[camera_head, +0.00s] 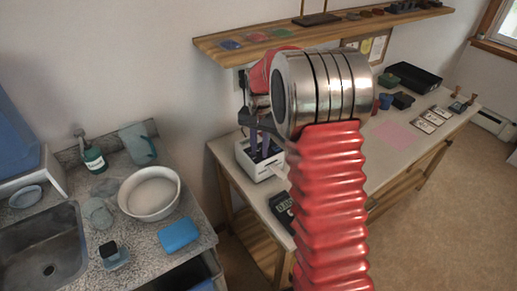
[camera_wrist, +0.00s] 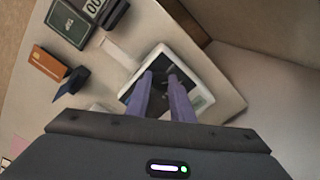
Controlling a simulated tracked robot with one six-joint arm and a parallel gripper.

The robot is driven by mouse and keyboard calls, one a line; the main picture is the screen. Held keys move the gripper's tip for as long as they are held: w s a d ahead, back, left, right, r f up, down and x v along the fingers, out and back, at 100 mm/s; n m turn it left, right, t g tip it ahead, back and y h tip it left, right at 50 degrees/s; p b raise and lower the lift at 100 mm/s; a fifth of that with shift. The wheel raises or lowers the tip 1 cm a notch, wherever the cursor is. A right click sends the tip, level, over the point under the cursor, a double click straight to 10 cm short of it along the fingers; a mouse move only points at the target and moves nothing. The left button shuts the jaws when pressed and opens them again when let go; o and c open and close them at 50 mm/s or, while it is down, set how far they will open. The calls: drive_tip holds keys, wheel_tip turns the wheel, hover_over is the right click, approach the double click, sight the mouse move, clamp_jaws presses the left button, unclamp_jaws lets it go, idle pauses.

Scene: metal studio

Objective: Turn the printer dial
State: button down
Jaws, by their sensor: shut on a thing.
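The white printer (camera_head: 247,168) stands on the left end of the long table, partly hidden by my arm in the head view. In the wrist view the printer (camera_wrist: 193,84) has a pale casing and a dark top. My gripper (camera_wrist: 161,75) reaches down onto that dark top with two purple fingers, its tips close together on the printer dial. The dial is mostly hidden between the fingertips, so its angle cannot be told. My gripper (camera_head: 266,152) also shows over the printer in the head view.
A dark calculator-like device (camera_head: 282,209) lies on the table (camera_head: 400,150) in front of the printer. A wooden shelf (camera_head: 330,27) runs along the wall above. A counter with a sink (camera_head: 45,250) and white bowl (camera_head: 150,193) stands left.

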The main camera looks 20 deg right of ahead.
sight(260, 151)
drive_tip(key=n, duration=0.3)
drive_tip(key=shift+n, duration=0.4)
drive_tip(key=shift+d+n, duration=0.1)
drive_tip(key=shift+n, duration=1.8)
drive_tip(key=c, duration=1.5)
unclamp_jaws()
drive_tip(key=shift+c, duration=0.2)
wheel_tip(260, 151, up, 14)
drive_tip(key=shift+f, duration=0.15)
